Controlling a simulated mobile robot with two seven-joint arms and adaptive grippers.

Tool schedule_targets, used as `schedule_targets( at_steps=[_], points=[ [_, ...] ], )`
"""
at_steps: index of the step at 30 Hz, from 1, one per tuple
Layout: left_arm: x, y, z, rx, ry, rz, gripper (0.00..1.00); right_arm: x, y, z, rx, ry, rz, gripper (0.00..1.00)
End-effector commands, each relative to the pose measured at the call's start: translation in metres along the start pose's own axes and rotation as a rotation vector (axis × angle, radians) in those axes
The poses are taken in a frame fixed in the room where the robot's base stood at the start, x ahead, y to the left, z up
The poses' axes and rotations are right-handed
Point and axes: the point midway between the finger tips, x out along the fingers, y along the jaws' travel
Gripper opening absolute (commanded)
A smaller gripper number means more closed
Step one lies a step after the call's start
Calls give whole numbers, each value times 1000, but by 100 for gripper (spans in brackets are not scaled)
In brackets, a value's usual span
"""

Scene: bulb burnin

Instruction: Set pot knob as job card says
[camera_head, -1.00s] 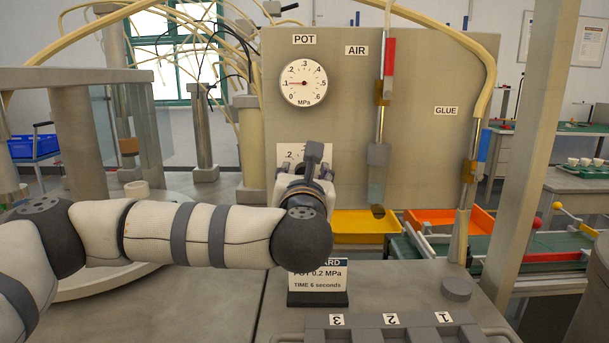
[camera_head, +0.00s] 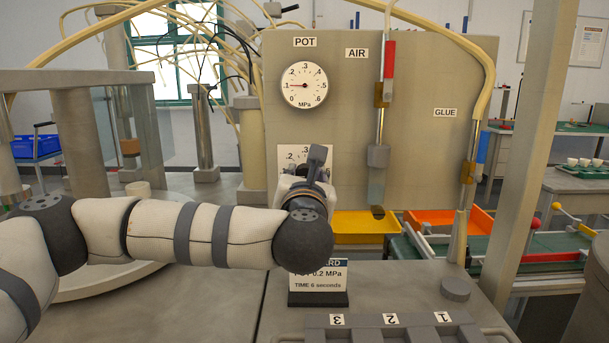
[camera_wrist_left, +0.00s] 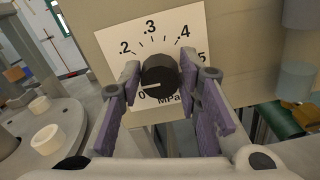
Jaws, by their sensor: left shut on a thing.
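The pot knob (camera_wrist_left: 159,75) is a dark round dial on a white scale plate (camera_wrist_left: 140,40), marked from 0 up past .4 in MPa. Its white pointer line points left, near the .1 region, where a finger covers the scale. My left gripper (camera_wrist_left: 160,82) is shut on the knob, one purple-padded finger on each side. In the head view my left wrist (camera_head: 303,195) hides the knob and part of the scale plate (camera_head: 292,153). The POT gauge (camera_head: 304,85) above has its needle at about .1. The job card (camera_head: 320,275) reads POT 0.2 MPa, TIME 6 seconds; its top is partly covered.
The grey panel (camera_head: 345,120) also carries AIR and GLUE labels with hoses and syringe-like tubes. A numbered block (camera_head: 390,335) stands at the front. Yellow (camera_head: 365,225) and orange (camera_head: 450,217) trays lie behind. A tall post (camera_head: 535,150) stands at right.

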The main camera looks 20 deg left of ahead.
Motion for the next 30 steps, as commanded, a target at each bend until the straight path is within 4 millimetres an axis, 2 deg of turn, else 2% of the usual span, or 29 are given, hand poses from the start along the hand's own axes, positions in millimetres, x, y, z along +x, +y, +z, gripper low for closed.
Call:
schedule_targets(
  at_steps=[7,12,21,30],
  points=[
    [-2,2,8,137,-9,4,3,-19,-1,-13,0,61,-2,40],
    [-2,1,6,285,-7,4,3,-29,-1,-20,-1,95,-4,40],
    [0,-1,1,521,-1,2,4,-31,-1,-21,-1,101,-4,40],
    [0,-1,0,675,0,2,4,-31,-1,-21,-1,101,-4,40]
  ],
)
